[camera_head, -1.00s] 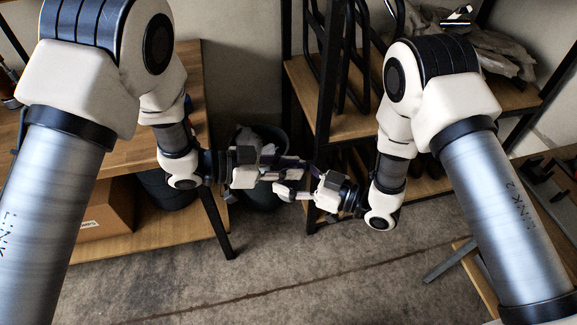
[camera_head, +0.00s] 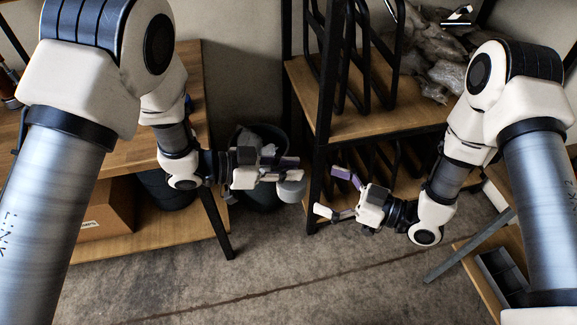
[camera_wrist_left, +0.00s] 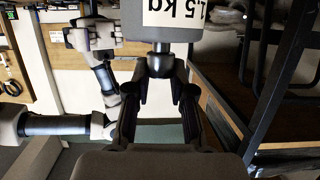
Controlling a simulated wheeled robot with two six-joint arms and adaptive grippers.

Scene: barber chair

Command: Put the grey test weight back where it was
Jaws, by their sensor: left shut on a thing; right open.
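The grey test weight (camera_head: 291,189) is held at the fingertips of my left gripper (camera_head: 292,170), in the air in the middle of the head view. It fills the top of the left wrist view (camera_wrist_left: 215,35), with a white label only partly in frame. The left gripper's dark fingers (camera_wrist_left: 160,65) are shut on its narrow lower part there. My right gripper (camera_head: 328,192) is open and empty, to the right of the weight and apart from it. The weight's original place cannot be told from these frames.
A wooden table (camera_head: 185,75) stands at the left, with a cardboard box (camera_head: 108,212) on its lower shelf. A dark bin (camera_head: 262,200) stands on the floor behind the left gripper. A black-framed shelf (camera_head: 350,125) with wooden boards stands at the right.

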